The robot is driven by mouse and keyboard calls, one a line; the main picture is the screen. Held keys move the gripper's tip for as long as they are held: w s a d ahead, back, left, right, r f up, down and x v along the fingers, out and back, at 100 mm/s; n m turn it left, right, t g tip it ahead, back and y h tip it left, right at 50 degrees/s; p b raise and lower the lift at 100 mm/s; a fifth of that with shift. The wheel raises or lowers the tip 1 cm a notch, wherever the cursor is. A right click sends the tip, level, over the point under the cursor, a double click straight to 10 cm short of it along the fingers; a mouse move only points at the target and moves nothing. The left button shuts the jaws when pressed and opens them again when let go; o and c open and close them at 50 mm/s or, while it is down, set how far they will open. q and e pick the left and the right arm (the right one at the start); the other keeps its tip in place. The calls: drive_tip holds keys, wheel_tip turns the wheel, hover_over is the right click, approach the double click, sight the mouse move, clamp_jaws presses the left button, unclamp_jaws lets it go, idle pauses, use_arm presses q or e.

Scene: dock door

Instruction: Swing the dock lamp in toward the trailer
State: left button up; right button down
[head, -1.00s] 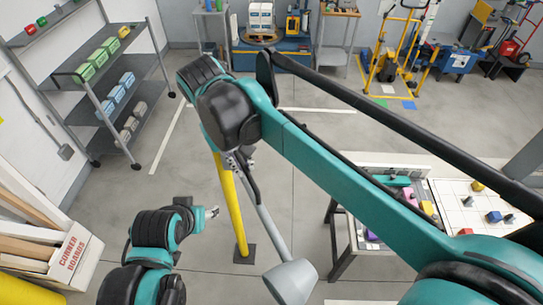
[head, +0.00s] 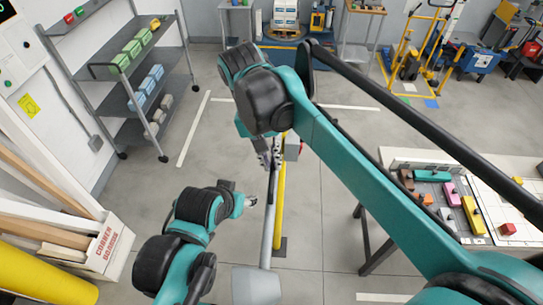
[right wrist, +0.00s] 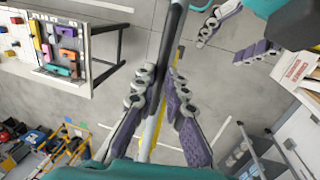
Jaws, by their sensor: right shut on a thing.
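The dock lamp is a grey arm (head: 269,235) ending in a grey lamp head (head: 257,287) at the bottom of the head view. My right gripper (head: 271,165) is shut on the lamp arm near a dark section of it. In the right wrist view, the fingers (right wrist: 155,95) lie on both sides of the arm. A yellow post (head: 280,210) stands just right of the lamp arm in the head view. My left gripper (head: 251,201) is close left of the lamp arm; its fingers (right wrist: 230,32) are spread and empty in the right wrist view. The trailer cannot be made out.
A table (head: 400,155) with coloured blocks stands at the right. A shelf rack (head: 115,65) with small bins is at upper left. A box of corner boards (head: 112,247) and a yellow cylinder (head: 45,285) are at lower left.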

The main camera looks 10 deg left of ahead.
drive_tip(key=shift+w, duration=0.15)
use_arm(q)
drive_tip(key=shift+s, duration=0.1)
use_arm(e)
drive_tip(key=c, duration=1.6)
unclamp_jaws()
drive_tip(key=shift+a, duration=0.3)
drive_tip(key=shift+r, duration=0.4)
use_arm(q)
drive_tip(key=shift+s+a, duration=0.25)
use_arm(e)
drive_tip(key=r, duration=0.3)
drive_tip(key=a+r, duration=0.1)
drive_tip(key=r, duration=0.3)
drive_tip(key=a+r, duration=0.1)
drive_tip(key=r, duration=0.3)
drive_tip(key=shift+a, duration=0.2)
